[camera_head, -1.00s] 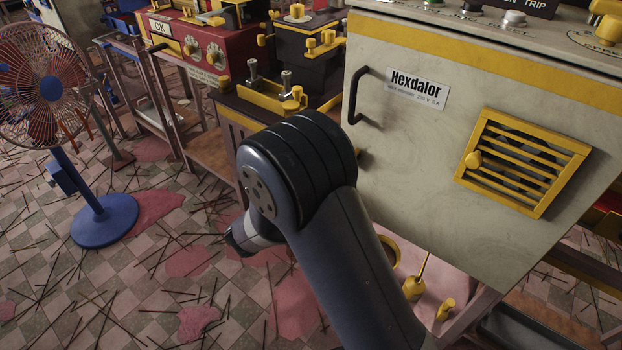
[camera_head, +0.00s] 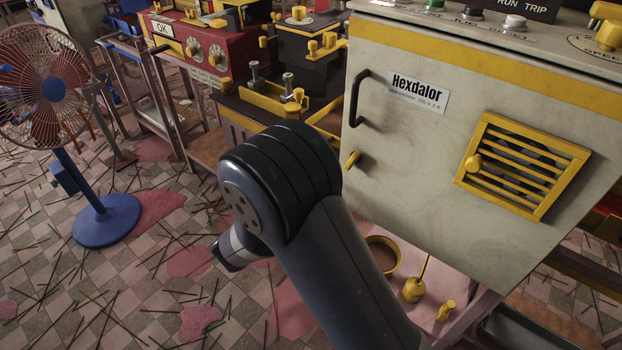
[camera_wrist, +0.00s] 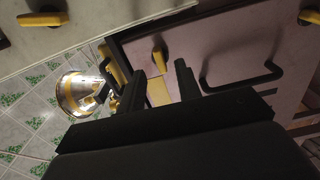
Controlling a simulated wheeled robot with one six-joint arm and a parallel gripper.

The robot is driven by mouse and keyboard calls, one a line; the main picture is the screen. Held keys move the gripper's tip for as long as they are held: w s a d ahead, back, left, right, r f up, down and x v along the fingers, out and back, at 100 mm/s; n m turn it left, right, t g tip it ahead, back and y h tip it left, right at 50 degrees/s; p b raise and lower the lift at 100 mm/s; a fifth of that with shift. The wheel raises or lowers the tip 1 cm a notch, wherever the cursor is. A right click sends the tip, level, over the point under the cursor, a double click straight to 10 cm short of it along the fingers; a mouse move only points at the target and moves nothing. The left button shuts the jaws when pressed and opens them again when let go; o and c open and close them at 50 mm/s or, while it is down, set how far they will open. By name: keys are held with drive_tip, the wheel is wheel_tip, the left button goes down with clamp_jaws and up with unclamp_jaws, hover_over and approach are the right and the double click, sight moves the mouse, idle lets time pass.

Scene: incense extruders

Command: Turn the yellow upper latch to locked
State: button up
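My gripper (camera_wrist: 168,86) shows in the wrist view as two dark fingers, apart with nothing between them. A yellow latch (camera_wrist: 159,60) on a pinkish panel lies beyond the fingertips, with no visible contact. Two other yellow latches show there, one at the upper left (camera_wrist: 41,19) and one at the upper right (camera_wrist: 310,17). In the head view, a tilted yellow latch (camera_head: 352,160) sits on the pale Hexdalor cabinet (camera_head: 420,180), below its black handle. I cannot tell which wrist-view latch is the upper one.
A black bar handle (camera_wrist: 240,80) is right of the fingers in the wrist view. A shiny yellow-banded round object (camera_wrist: 80,93) is at the left. In the head view, a yellow vent (camera_head: 523,165) is on the cabinet and a blue fan (camera_head: 105,220) stands on the littered floor.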

drive_tip(key=v, duration=0.7)
drive_tip(key=shift+p, duration=0.4)
drive_tip(key=x, duration=1)
drive_tip(key=shift+w+d+b, duration=0.25)
drive_tip(key=shift+b, duration=0.1)
drive_tip(key=shift+f+b, duration=0.1)
drive_tip(key=shift+b, duration=0.3)
